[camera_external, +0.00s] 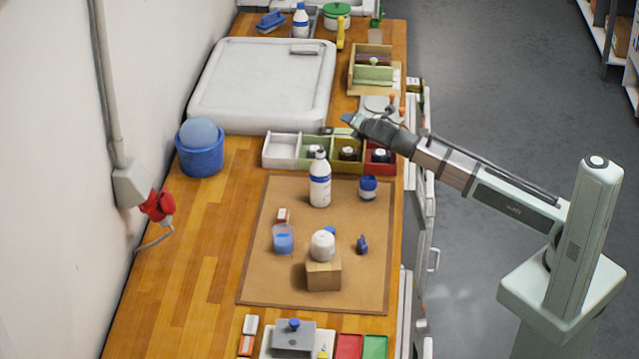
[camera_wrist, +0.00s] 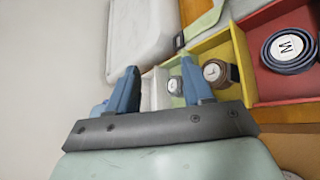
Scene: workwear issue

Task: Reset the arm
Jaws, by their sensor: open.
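My gripper (camera_external: 347,119) is above the far edge of a row of coloured compartments (camera_external: 267,152), by the back right of the wooden table. In the wrist view my gripper (camera_wrist: 160,82) shows two blue fingers spread apart with nothing between them. Beyond the fingers are a green compartment with a small round dial-like item (camera_wrist: 174,86), a yellow one with another (camera_wrist: 216,73), and a red one with a dark coiled item marked with a letter (camera_wrist: 290,48). My arm reaches in from the right in the external view.
A brown mat (camera_external: 262,270) holds a white-and-blue bottle (camera_external: 320,185), a blue cup (camera_external: 283,240), a white jar (camera_external: 322,245) on a wooden block (camera_external: 323,275) and small items. A large white tray (camera_external: 210,95) and blue tub (camera_external: 200,158) stand left. The front-left tabletop is clear.

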